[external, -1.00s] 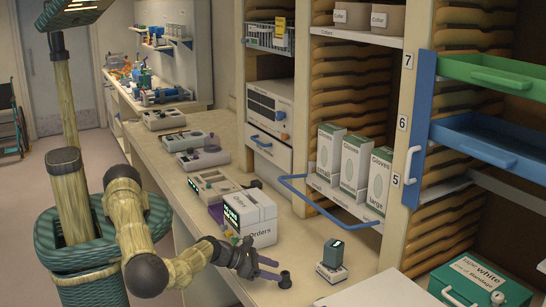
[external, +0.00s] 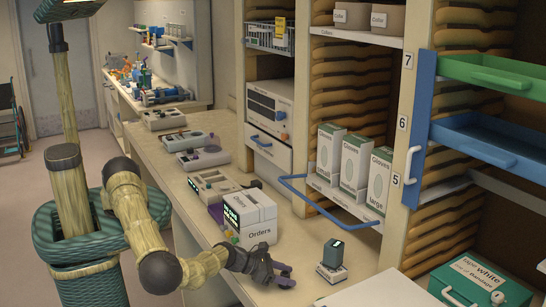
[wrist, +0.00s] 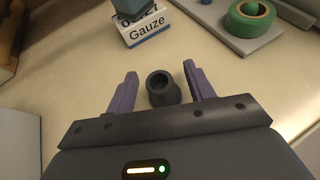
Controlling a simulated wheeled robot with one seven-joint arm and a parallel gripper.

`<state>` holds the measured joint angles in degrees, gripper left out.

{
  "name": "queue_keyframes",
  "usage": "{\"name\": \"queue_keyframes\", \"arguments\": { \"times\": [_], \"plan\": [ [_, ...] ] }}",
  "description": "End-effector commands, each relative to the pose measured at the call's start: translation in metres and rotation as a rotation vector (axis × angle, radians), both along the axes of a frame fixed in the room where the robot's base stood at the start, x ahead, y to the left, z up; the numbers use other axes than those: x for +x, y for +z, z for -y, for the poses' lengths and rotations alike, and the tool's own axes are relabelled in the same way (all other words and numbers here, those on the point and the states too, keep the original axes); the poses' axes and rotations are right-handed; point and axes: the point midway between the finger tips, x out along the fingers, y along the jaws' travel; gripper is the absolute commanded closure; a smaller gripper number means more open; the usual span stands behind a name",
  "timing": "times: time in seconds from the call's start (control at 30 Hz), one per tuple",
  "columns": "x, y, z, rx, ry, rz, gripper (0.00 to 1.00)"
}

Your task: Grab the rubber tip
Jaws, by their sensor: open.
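The rubber tip (wrist: 162,88) is a small dark hollow cylinder with a wider base, standing upright on the counter. In the wrist view it sits between the two purple fingers of my gripper (wrist: 160,85), with a gap on each side. In the external view my gripper (external: 286,276) is low over the counter, and the fingers largely hide the tip. My gripper is open and holds nothing.
A Gauze box (wrist: 147,27) with a dark item on top stands just beyond the tip; it also shows in the external view (external: 331,272). A green tape roll (wrist: 250,17) lies on a grey board at the right. The Orders box (external: 258,228) stands behind my gripper.

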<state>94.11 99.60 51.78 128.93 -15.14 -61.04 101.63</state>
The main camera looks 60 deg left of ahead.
Motion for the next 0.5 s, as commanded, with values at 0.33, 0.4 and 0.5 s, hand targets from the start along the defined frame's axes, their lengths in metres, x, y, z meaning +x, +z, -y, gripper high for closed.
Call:
{"name": "queue_keyframes", "arguments": {
  "times": [0.33,0.4,0.5],
  "plan": [
    [0.0,0.0002,0.0,0.0,0.0,0.0,0.95],
    [0.0,0.0002,0.0,0.0,0.0,0.0,0.95],
    [0.0,0.0004,0.0001,0.0,0.0,0.0,0.95]
  ]
}}
